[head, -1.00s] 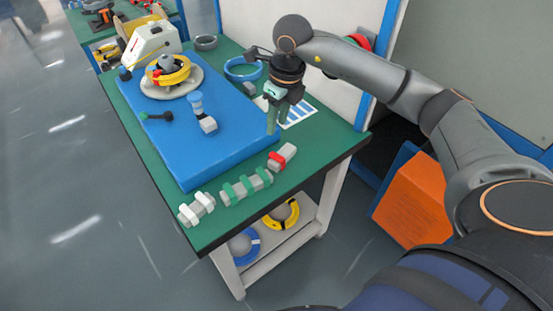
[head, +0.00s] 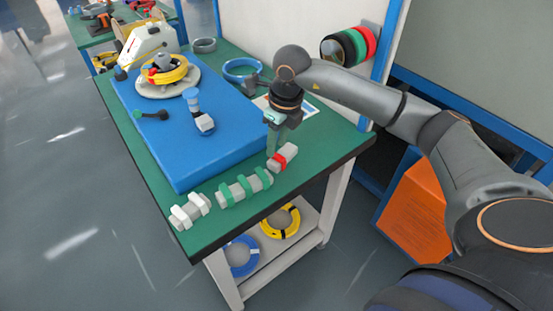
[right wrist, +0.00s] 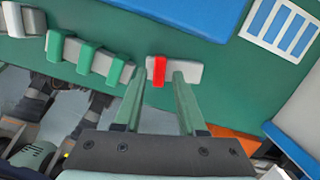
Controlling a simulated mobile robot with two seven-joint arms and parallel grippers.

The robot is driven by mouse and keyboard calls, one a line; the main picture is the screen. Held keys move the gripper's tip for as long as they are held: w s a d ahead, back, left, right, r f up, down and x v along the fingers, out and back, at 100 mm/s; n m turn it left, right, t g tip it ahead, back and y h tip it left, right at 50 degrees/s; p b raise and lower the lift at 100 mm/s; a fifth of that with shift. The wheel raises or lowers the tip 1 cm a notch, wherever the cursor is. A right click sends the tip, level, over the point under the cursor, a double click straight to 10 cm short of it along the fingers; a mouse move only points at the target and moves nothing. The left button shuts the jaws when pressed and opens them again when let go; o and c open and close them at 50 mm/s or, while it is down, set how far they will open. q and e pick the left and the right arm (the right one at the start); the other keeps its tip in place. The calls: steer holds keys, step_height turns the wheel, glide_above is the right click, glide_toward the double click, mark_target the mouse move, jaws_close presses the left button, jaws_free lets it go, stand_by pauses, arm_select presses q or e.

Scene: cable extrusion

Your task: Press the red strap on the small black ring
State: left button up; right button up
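The red strap (head: 281,161) sits across a short pale grey block at the near right of the green table; it also shows in the right wrist view (right wrist: 158,72). My right gripper (head: 273,152) is open, pointing down just above that block. In the right wrist view its two greenish fingers (right wrist: 160,76) stand apart, with the strap between their tips in the picture; contact cannot be told. A small dark grey ring (head: 204,45) lies at the table's far end. Whether it is the task's black ring is unclear. My left gripper is out of view.
Grey blocks with green straps (head: 245,187) and white straps (head: 190,211) line the near edge. A blue mat (head: 190,155) carries a yellow coil (head: 167,70) on a round base. A blue ring (head: 242,69) lies near the back panel. Coils hang on the panel (head: 348,45).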

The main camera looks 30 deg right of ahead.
stand_by(0.3)
steer(key=shift+f+b, duration=1.05)
steer(key=shift+f, duration=0.4)
steer(key=shift+r, duration=0.2)
jaws_close()
step_height(320, 180, up, 8)
steer(key=p, duration=0.6)
stand_by(0.5)
